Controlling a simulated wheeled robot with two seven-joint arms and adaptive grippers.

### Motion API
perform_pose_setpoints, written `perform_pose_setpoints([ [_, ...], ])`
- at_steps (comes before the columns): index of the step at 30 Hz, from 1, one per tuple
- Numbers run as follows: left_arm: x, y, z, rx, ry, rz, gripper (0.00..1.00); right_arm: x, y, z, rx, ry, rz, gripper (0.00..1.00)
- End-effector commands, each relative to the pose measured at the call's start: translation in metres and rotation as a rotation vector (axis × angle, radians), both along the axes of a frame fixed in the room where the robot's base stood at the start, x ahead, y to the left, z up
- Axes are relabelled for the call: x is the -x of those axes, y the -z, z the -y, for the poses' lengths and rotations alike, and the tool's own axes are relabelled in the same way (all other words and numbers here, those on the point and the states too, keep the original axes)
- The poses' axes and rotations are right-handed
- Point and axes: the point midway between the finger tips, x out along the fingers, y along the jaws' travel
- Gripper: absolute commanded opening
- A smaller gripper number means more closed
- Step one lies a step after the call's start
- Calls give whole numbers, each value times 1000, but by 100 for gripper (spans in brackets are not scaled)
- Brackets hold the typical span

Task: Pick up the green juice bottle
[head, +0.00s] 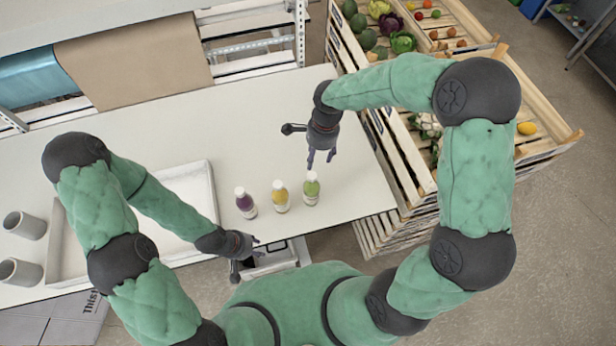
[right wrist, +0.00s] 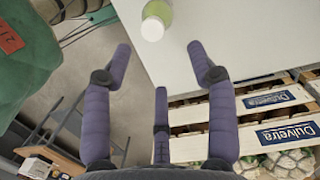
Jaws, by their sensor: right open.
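The green juice bottle (head: 311,188) has a white cap and stands upright on the white table (head: 352,184), rightmost in a row of three. In the right wrist view the bottle (right wrist: 156,18) shows at the top, beyond the spread fingers. My right gripper (head: 321,160) is open and empty, just behind and above the bottle, apart from it. Its purple fingers (right wrist: 160,75) fill the right wrist view. My left gripper (head: 246,258) is low at the table's front edge; its finger opening is too small to tell.
A yellow bottle (head: 281,196) and a purple bottle (head: 245,202) stand left of the green one. A grey tray (head: 212,192) and two grey cups (head: 24,225) are further left. Wooden produce crates (head: 395,150) border the table's right edge. The table's back middle is clear.

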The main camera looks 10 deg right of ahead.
Motion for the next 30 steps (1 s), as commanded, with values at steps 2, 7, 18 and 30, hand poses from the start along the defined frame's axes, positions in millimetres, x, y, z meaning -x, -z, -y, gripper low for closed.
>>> perform_pose_setpoints([
  [2,1,4,0,1,1,-3,40,1,6,-1,0,-1,-2,58],
  [7,2,17,0,1,1,-3,40,2,28,-3,-1,-1,-2,58],
  [18,1,33,0,0,1,-2,40,3,61,-8,0,-1,-1,58],
  [30,1,52,0,0,1,-2,40,7,107,-18,-1,-2,-2,58],
])
